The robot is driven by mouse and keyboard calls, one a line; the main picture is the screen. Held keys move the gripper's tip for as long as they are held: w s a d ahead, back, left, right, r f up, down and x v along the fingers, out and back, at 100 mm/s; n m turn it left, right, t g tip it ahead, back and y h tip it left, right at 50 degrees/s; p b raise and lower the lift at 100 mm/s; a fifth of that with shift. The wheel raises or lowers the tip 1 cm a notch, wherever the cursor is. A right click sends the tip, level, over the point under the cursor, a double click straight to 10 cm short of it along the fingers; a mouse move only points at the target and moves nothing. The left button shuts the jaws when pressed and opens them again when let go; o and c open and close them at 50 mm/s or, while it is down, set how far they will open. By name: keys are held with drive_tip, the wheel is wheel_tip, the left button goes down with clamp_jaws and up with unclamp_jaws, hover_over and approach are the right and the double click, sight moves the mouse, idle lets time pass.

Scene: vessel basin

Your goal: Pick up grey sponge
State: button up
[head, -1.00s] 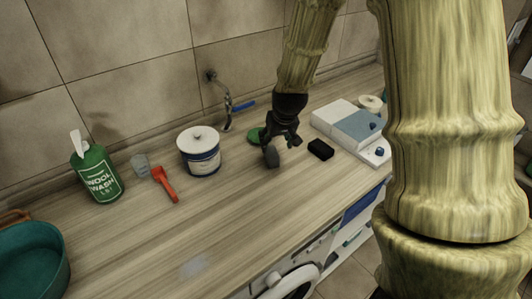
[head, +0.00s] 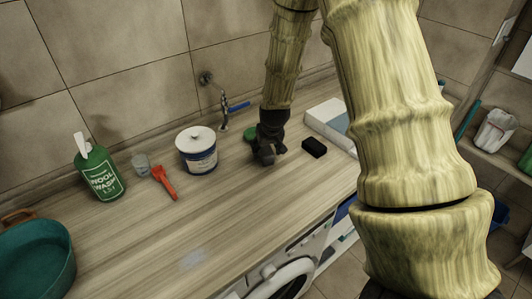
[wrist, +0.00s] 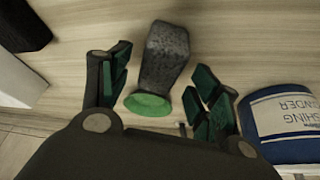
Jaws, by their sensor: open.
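The grey sponge (wrist: 165,55) is a dark speckled block on the wooden counter. In the wrist view it lies between the two fingers of my open gripper (wrist: 162,72), with visible gaps on both sides. A round green item (wrist: 148,104) is beside its lower end in that view. In the head view my gripper (head: 267,152) points down just above the counter, in front of the green item (head: 249,134). There the sponge is hard to tell from the dark fingers.
A black block (head: 314,147) lies just right of my gripper. A white and blue tub (head: 197,151) stands to the left, with a red-orange tool (head: 165,182) beyond it. A tap (head: 225,110) is on the wall behind.

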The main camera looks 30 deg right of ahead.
drive_tip(key=shift+w+d+f, duration=0.1)
drive_tip(key=shift+w+f, duration=0.15)
drive_tip(key=shift+f, duration=0.15)
drive_tip(key=shift+s+d+f+p, duration=0.1)
drive_tip(key=shift+s+f+p, duration=0.1)
drive_tip(key=shift+p, duration=0.1)
drive_tip(key=shift+w+f, duration=0.25)
drive_tip(key=shift+s+r, duration=0.1)
drive_tip(key=c, duration=0.8)
drive_tip(key=shift+c, duration=0.3)
drive_tip(key=shift+r, duration=0.1)
drive_tip(key=shift+r+b, duration=0.95)
drive_tip(key=shift+r, duration=0.3)
drive_tip(key=s+a+b, duration=0.1)
drive_tip(key=s+a, duration=0.2)
drive_tip(key=s, duration=0.1)
drive_tip(key=s+a+r+b, duration=0.1)
drive_tip(key=s+a+b, duration=0.1)
drive_tip(key=s, duration=0.3)
drive_tip(key=s+a+r+b, duration=0.1)
drive_tip(key=s+a+b, duration=0.1)
drive_tip(key=s+a, duration=0.2)
drive_tip(key=shift+s+r, duration=0.15)
drive_tip(key=shift+s, duration=0.05)
